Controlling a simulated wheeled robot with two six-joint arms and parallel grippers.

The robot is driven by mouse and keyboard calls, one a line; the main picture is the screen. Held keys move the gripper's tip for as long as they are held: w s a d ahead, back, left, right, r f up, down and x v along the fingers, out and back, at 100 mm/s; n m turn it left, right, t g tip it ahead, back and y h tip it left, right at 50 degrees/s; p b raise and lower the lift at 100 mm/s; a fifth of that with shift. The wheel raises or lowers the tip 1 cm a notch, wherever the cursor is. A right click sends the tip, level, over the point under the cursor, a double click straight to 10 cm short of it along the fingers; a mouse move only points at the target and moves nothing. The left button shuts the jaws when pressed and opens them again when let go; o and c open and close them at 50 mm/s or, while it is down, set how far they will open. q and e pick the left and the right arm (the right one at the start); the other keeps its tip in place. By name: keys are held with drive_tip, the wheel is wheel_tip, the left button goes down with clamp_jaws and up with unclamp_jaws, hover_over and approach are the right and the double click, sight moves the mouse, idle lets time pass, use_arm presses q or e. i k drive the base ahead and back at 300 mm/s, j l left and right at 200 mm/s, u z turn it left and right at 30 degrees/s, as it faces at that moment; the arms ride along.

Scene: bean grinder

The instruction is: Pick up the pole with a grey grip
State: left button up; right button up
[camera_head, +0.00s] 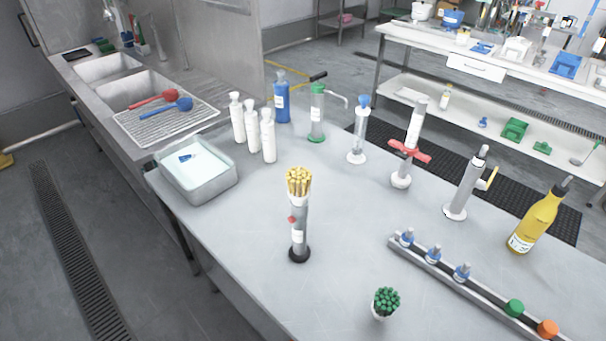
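Neither of my grippers is in view. No thing stands out clearly as a pole with a grey grip. Upright pole-like things on the steel table (230,225) are a grey cylinder with a red clamp (413,130), a grey cylinder with a yellow lever (466,187), and a clear tube with a blue top (360,133). A grey and white cylinder on a black base (299,235) stands nearer, with yellow sticks (298,181) at its top. I cannot tell which of these, if any, is the pole.
A grey tub (205,183), white bottles (251,130), a blue bottle (281,103) and a green-topped pump (317,115) stand at the left and back. A yellow bottle (535,222), a knobbed bar (440,270) and green sticks (386,300) are nearer right. The left front is clear.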

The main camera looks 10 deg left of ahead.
sight(299, 252)
drive_tip(key=k+l, duration=0.2)
drive_tip(key=k+l+z, duration=0.1)
drive_tip(key=l, duration=0.35)
drive_tip(key=k+l, duration=0.3)
drive_tip(key=k+l+z, duration=0.15)
drive_tip(key=l, duration=0.2)
drive_tip(key=k+l, duration=0.2)
drive_tip(key=l, duration=0.15)
drive_tip(key=k+l+z, duration=0.1)
drive_tip(key=l, duration=0.25)
drive_tip(key=k, duration=0.1)
